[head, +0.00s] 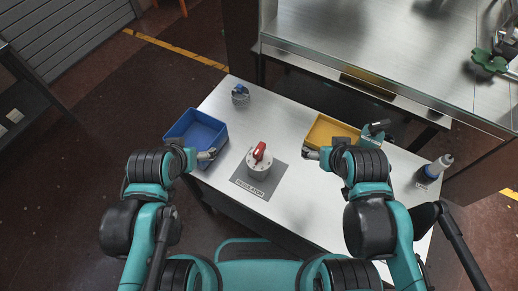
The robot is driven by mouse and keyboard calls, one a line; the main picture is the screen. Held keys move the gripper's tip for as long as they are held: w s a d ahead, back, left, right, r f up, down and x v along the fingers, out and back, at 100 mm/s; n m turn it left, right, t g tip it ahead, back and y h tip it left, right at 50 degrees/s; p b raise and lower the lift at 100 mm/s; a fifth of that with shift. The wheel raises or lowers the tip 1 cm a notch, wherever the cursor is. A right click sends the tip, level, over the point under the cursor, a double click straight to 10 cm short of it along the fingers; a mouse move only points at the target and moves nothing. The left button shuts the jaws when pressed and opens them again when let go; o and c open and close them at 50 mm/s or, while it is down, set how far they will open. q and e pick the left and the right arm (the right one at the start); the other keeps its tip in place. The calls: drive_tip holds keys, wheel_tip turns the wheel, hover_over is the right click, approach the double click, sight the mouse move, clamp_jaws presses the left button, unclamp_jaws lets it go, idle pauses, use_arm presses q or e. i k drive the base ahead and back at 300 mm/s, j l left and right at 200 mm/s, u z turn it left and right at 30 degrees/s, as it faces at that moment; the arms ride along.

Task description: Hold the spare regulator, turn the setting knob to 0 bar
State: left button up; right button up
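The regulator (259,167) is a light round body on a grey labelled mat (247,187) in the middle of the table. A red knob (260,151) sits on top of it. Its scale and setting are too small to read. My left gripper (212,154) is to the left of the regulator, apart from it, near the blue bin. My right gripper (307,152) is to its right, apart from it, in front of the yellow tray. Both grippers are too small to show whether their fingers are apart.
A blue bin (181,127) stands left and a yellow tray (318,130) right of the regulator. A bottle (437,167) stands at the right end. A steel bench (400,45) lies behind. Bare table (282,112) lies behind the regulator.

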sight(258, 154)
drive_tip(key=j+z, duration=0.1)
drive_tip(key=z, duration=0.7)
drive_tip(key=k+j+z, duration=0.1)
drive_tip(key=j+z, duration=0.2)
drive_tip(key=k+j+z, duration=0.15)
drive_tip(key=j+z, duration=0.2)
drive_tip(key=k+j+z, duration=0.15)
drive_tip(key=j+z, duration=0.15)
drive_tip(key=k+j+z, duration=0.45)
drive_tip(key=k+j, duration=0.75)
drive_tip(key=j, duration=0.15)
